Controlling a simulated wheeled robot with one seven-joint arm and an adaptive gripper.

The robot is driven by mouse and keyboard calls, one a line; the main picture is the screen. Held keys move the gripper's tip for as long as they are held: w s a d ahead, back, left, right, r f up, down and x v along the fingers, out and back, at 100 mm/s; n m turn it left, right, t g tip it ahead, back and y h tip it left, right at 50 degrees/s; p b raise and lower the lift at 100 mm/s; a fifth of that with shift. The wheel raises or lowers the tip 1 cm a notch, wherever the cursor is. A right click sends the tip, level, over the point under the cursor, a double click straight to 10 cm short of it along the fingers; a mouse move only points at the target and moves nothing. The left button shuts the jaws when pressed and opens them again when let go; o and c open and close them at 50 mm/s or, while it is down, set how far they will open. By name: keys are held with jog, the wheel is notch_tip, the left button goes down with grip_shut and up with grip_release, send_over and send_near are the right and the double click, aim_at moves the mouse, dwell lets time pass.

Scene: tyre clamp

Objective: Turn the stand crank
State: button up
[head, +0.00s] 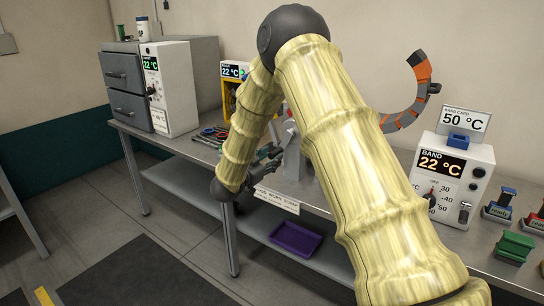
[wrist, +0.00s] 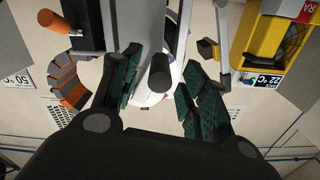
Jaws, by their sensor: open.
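The grey stand (head: 293,158) rises from the bench, partly hidden behind my arm in the head view. My gripper (head: 274,160) is beside it at the bench's front edge. In the wrist view my gripper (wrist: 162,68) is open, with its dark green finger pads apart. A dark round knob (wrist: 160,73), which looks like the crank's handle, shows end-on between the fingers. A clear gap shows on its right side; I cannot tell its depth or whether a pad touches it. An orange handle (wrist: 52,21) on a black part lies to the upper left.
A segmented orange-and-grey arc (head: 413,98) stands behind my arm; it also shows in the wrist view (wrist: 66,83). The white band heater (head: 451,180) is at right. A yellow device (head: 231,85) and grey drawers (head: 126,92) are at left. A purple tray (head: 296,238) lies below.

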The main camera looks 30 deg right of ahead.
jog(key=shift+x, duration=0.9)
grip_shut()
jog(key=shift+s+r+n+p, duration=0.1)
jog(key=shift+s+n+p, duration=0.2)
jog(key=shift+n+p, duration=0.45)
jog(key=shift+s+d+f+n+p, duration=0.2)
jog(key=shift+s+n+p, duration=0.2)
jog(key=shift+n+p, duration=0.2)
jog(key=shift+s+d+f+n+p, duration=0.2)
jog(key=shift+s+n+p, duration=0.2)
jog(key=shift+n+p, duration=0.2)
jog(key=shift+s+d+f+n+p, duration=0.15)
jog(key=shift+s+n+p, duration=0.25)
jog(key=shift+n+p, duration=0.2)
